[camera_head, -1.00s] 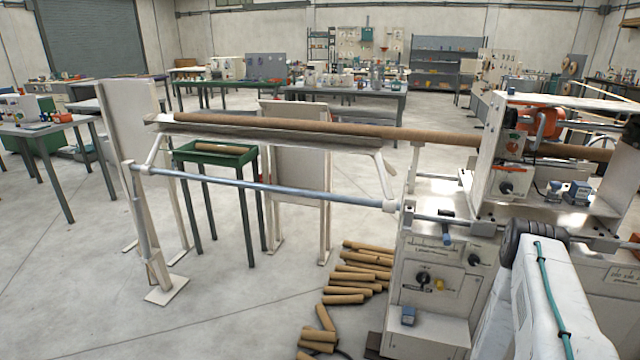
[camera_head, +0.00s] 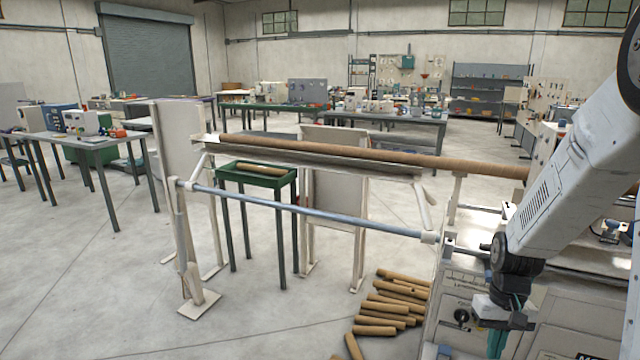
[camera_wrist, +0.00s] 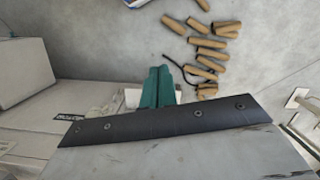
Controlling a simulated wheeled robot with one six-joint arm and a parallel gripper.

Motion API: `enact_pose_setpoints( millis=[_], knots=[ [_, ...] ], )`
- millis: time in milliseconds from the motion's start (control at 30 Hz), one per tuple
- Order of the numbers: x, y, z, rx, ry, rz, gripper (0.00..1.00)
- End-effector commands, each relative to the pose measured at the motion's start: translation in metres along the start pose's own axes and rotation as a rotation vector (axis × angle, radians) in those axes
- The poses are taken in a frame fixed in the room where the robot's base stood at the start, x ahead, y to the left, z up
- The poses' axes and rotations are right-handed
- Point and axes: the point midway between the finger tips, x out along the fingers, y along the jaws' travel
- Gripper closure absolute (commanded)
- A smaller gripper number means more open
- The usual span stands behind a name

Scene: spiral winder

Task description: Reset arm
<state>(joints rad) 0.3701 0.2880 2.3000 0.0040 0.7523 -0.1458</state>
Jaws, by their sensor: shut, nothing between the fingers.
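My gripper (camera_head: 497,340) hangs pointing down at the lower right in the head view, in front of the winder's control cabinet (camera_head: 462,290). In the wrist view its teal fingers (camera_wrist: 157,88) are together with nothing between them, above the floor beside the cabinet. My white arm reaches down to it from the upper right. The spiral winder carries a long brown cardboard tube (camera_head: 370,156) that lies along a trough, with a blue-grey bar (camera_head: 310,211) below it. My arm hides part of the winder on the right.
Several cut brown tubes (camera_head: 388,305) lie on the floor beside the cabinet; they also show in the wrist view (camera_wrist: 205,45). A green tray table (camera_head: 256,176) with a tube on it stands behind the bar. Open floor lies at the left front.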

Motion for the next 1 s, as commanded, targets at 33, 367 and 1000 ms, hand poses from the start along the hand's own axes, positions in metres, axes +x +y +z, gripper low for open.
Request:
enact_pose_setpoints(
  millis=[33,367,1000],
  knots=[
    [-0.020,-0.010,0.017,-0.003,-0.005,0.004,1.00],
    [-0.105,-0.058,0.130,-0.018,-0.039,0.031,1.00],
    [-0.177,-0.099,0.237,-0.216,0.302,0.043,0.86]
  ],
)
